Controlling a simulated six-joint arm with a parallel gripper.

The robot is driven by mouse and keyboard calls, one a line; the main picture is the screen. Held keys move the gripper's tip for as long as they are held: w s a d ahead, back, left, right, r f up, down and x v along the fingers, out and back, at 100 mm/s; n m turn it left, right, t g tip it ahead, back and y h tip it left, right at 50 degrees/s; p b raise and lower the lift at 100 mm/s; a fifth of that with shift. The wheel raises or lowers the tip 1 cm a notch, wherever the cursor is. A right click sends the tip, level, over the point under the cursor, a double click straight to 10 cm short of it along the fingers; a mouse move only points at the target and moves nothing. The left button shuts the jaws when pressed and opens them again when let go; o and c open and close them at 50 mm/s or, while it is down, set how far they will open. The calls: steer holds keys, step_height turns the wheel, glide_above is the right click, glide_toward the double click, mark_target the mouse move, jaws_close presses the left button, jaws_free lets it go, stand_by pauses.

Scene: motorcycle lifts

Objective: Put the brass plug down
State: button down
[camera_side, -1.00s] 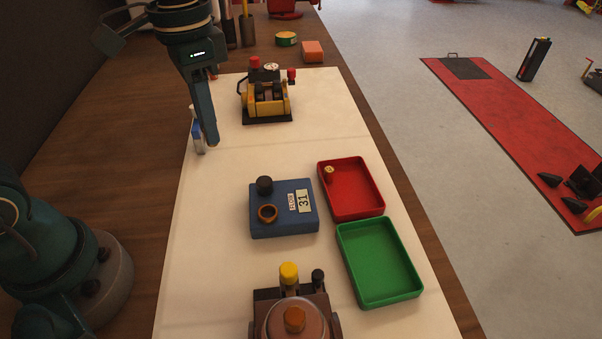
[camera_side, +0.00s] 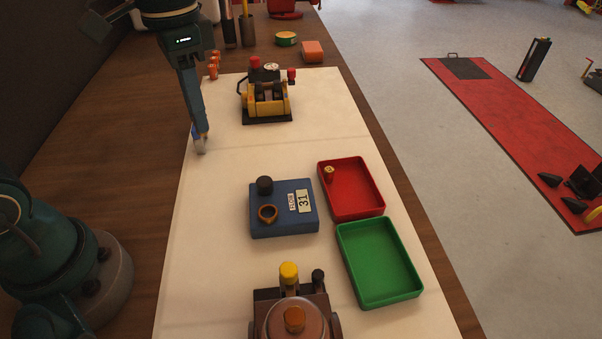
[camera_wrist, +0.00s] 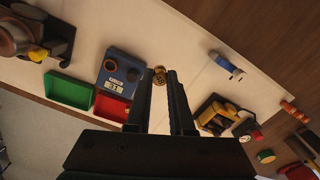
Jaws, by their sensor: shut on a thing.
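My gripper (camera_side: 201,148) is low over the left edge of the pale mat (camera_side: 230,150) in the side view. In the wrist view its two fingers converge on a small round brass plug (camera_wrist: 159,76) at the fingertips. Another small brass piece (camera_side: 329,173) stands in the red tray (camera_side: 370,208).
A blue-and-white object (camera_wrist: 226,66) lies near the gripper, mostly hidden behind it from the side. A blue box (camera_side: 285,226) marked 31, a green tray (camera_side: 360,288), a yellow-and-black fixture (camera_side: 267,105) and a copper-topped device (camera_side: 294,322) stand on the mat. Bare mat lies between.

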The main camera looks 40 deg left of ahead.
steer(key=d+f, duration=0.2)
steer(key=d, duration=0.1)
steer(key=d+f, duration=0.2)
steer(key=d, duration=0.2)
steer(key=d+f, duration=0.3)
steer(key=d, duration=0.1)
steer(key=shift+w+d, duration=0.1)
steer(key=shift+d, duration=0.1)
steer(key=shift+d+f, duration=0.1)
steer(key=shift+d, duration=0.05)
steer(key=shift+f, duration=1.7)
steer(key=shift+f, duration=0.15)
steer(key=c, duration=0.8)
jaws_free()
